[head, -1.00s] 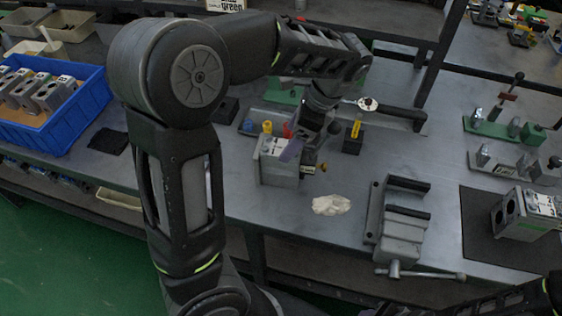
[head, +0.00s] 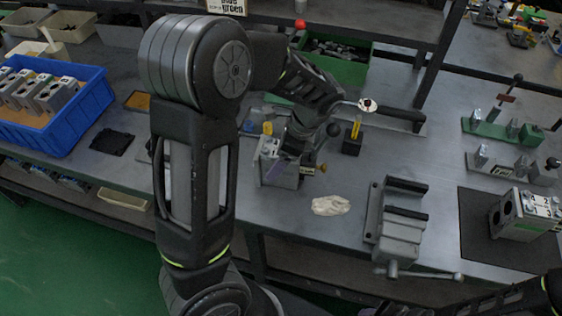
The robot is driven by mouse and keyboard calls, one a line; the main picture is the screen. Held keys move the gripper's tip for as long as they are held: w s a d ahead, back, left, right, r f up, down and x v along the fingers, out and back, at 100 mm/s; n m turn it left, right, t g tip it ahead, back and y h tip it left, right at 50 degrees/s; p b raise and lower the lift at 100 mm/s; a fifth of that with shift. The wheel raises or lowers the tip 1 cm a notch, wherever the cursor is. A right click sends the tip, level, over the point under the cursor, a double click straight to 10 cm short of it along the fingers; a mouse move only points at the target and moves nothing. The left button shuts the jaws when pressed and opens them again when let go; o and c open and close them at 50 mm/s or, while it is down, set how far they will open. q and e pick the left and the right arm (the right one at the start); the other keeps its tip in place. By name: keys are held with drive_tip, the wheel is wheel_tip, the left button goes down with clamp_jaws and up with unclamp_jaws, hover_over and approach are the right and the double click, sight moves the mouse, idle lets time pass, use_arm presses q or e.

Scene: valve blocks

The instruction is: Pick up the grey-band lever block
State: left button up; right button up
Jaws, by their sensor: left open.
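A grey metal valve block (head: 277,176) stands on the bench, left of the white cloth, with a brass knob at its right side. A dark ball-ended lever shows beside my gripper; whether it belongs to this block is hard to tell. The band colour is not clear. My left gripper (head: 289,153) is open, pointing down at the top of this block and covering part of it. I cannot tell whether the fingers touch it. Another valve block (head: 522,216), with a greenish band, stands on the dark mat at the right.
A grey vise (head: 399,232) and a crumpled white cloth (head: 331,205) lie right of the block. A dark stand with a yellow piece (head: 354,137) is behind. A blue bin (head: 76,119) holds several blocks at left. Bench space in front of the cloth is clear.

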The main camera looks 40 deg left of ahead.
use_arm(q)
drive_tip(key=shift+s+a+f, duration=0.1)
drive_tip(key=shift+f, duration=0.35)
clamp_jaws()
idle(1.0)
drive_tip(key=shift+r, duration=0.15)
